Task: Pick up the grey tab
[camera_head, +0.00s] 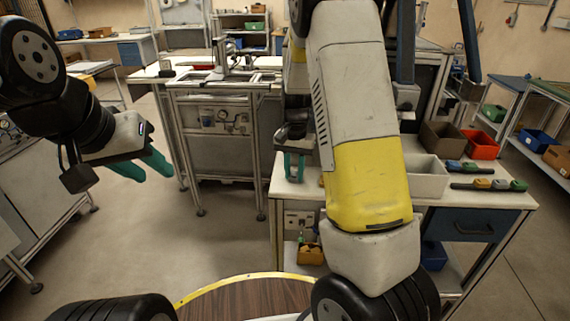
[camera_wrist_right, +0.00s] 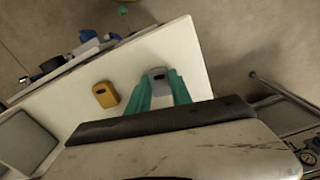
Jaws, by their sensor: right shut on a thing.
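The grey tab (camera_wrist_right: 158,80) is between the teal fingers of my right gripper (camera_wrist_right: 160,88) in the right wrist view, with its far end showing past them. My right gripper (camera_head: 294,167) is shut on it over the left end of the white table (camera_head: 300,197). In the head view the tab is too small to make out clearly. My left gripper (camera_head: 145,166) is open and empty, over the floor at the left, far from the tab. Its two teal fingers are apart.
A yellow tab (camera_wrist_right: 105,94) lies on the white table beside the grey one. A light grey bin (camera_head: 428,184), a brown bin (camera_head: 443,145) and a red bin (camera_head: 481,146) stand towards the right. Tools with coloured parts (camera_head: 488,184) lie beside them. Floor is clear at left.

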